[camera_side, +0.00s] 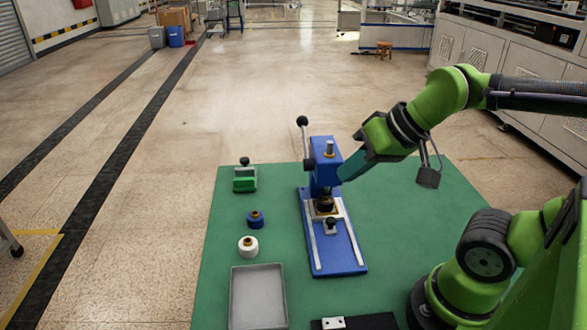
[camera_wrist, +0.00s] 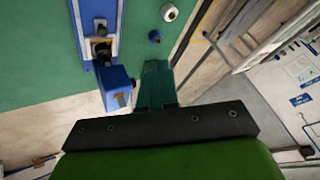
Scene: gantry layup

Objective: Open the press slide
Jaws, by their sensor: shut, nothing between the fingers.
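The blue press (camera_side: 325,165) stands upright on its long blue base (camera_side: 336,252), with two pale rails along the base. A slide (camera_side: 331,226) with a small black knob sits on the rails, near the column. A dark part with a brass-coloured surround (camera_side: 325,204) lies under the press head. The press head (camera_wrist: 117,92) and base (camera_wrist: 96,15) also show in the wrist view. My gripper (camera_side: 346,174) is shut and empty, just right of the press head. Its teal fingers (camera_wrist: 158,75) show beside the head; contact cannot be told.
A green block with a black knob (camera_side: 244,180), a blue spool (camera_side: 255,220) and a white spool (camera_side: 248,246) stand left of the press. A grey tray (camera_side: 258,297) lies at the front left. The green mat (camera_side: 400,220) is clear right of the press.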

